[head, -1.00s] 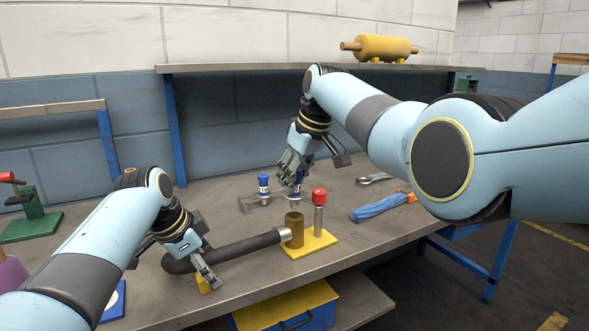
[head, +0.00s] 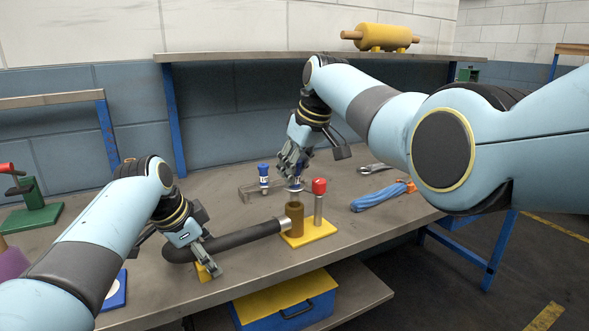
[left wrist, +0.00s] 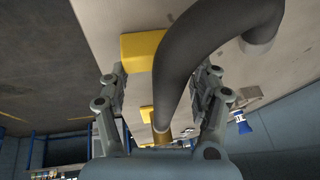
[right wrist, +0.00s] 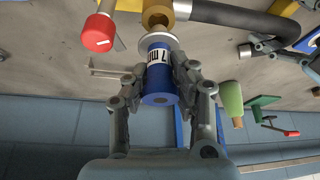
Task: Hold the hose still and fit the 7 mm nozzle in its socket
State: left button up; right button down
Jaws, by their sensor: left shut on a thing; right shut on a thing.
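The dark hose (head: 240,238) lies along the front of the bench, its metal end at the brass socket (head: 294,222) on a yellow base. My left gripper (head: 208,262) is shut on the hose near its bend; the left wrist view shows the hose (left wrist: 205,50) between its fingers. My right gripper (head: 293,172) is shut on the blue 7 mm nozzle (right wrist: 158,75), label showing. The nozzle is roughly upright over the socket. Its pale flange is close to the socket mouth (right wrist: 158,14) in the right wrist view; whether they touch is unclear.
A red-capped post (head: 319,195) stands on the same yellow base, close right of the socket. Behind is a grey rack (head: 246,192) with another blue-topped nozzle (head: 263,175). A blue cloth (head: 378,198) and a wrench (head: 375,168) lie to the right.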

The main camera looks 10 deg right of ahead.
aim_at(294, 186)
jog(key=shift+f, duration=2.05)
jog(key=c, duration=1)
grip_release()
jog(key=shift+r, duration=0.1)
jog(key=v, duration=1.2)
jog(key=shift+o, duration=0.3)
